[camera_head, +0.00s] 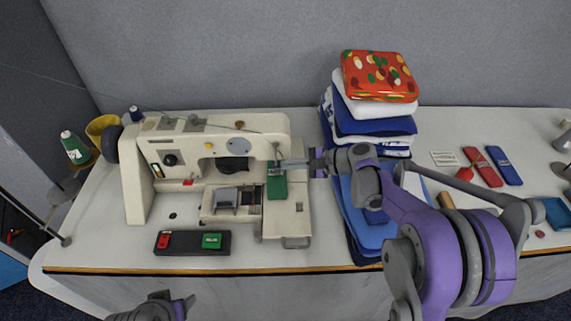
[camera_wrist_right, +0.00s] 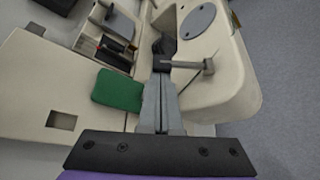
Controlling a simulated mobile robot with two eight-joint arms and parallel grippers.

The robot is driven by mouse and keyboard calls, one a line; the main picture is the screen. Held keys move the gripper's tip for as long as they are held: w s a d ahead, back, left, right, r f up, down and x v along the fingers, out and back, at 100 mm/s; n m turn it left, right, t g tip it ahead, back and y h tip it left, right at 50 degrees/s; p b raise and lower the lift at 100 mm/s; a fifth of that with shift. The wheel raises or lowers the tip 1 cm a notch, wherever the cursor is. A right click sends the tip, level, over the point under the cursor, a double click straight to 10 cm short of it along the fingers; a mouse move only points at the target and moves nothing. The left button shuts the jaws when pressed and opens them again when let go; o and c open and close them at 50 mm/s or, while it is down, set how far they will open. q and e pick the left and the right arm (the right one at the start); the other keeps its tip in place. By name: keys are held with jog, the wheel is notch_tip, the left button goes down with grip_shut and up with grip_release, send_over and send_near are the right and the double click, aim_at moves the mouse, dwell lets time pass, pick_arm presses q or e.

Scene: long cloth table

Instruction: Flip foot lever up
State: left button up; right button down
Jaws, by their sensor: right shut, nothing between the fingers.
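A cream sewing machine (camera_head: 135,177) stands on the left part of the table. Its needle and presser foot area is at the right end, above a green cloth piece (camera_head: 277,187). My right gripper (camera_head: 284,163) reaches in from the right to this area, its fingers shut and empty. In the right wrist view the shut fingers (camera_wrist_right: 161,88) point at a small grey lever (camera_wrist_right: 190,65) on the machine head, close to their tips; I cannot tell if they touch it. The green cloth (camera_wrist_right: 117,90) lies left of the fingers. Only a small part of my left arm (camera_head: 155,307) shows at the bottom.
A control box (camera_head: 192,242) with red and green buttons lies in front of the machine. A tall stack of folded cloth (camera_head: 372,125) stands right behind my right forearm. A green thread cone (camera_head: 75,147) is at the left. The table's front middle strip is clear.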

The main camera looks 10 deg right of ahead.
jog(key=r+m+g, duration=0.1)
jog(key=s+r+m+g, duration=0.1)
jog(key=m+g, duration=0.1)
jog(key=g, duration=0.1)
jog(key=shift+s+a+r+m, duration=0.2)
jog(key=shift+s+r+m, duration=0.05)
jog(key=shift+r+m, duration=0.15)
jog(key=shift+r, duration=0.1)
jog(key=shift+r+p, duration=0.3)
jog(key=shift+r, duration=0.4)
jog(key=shift+d+r, duration=0.1)
